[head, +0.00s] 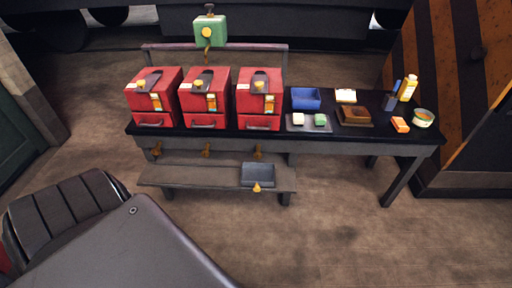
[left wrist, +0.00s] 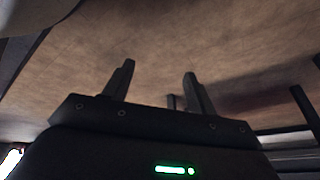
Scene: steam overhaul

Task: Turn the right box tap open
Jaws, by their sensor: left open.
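Three red boxes stand side by side on the left part of a dark table in the head view. The right box (head: 259,97) has a brass knob on its upper front and a drawer-like front with a handle below. Under the table edge below it is a brass tap (head: 257,152); its handle position is too small to tell. Similar brass taps hang below the left box (head: 153,100) and the middle box (head: 205,100). My left gripper (left wrist: 160,70) is open and empty in the left wrist view, over brown floor, with no tap between its fingers. My right gripper is out of view.
A grey tray (head: 258,171) with a brass spout sits on the low shelf (head: 205,179) under the right tap. A green box (head: 210,30) stands above behind the red boxes. A blue bin (head: 305,97), a bottle (head: 408,88) and small items fill the table's right part.

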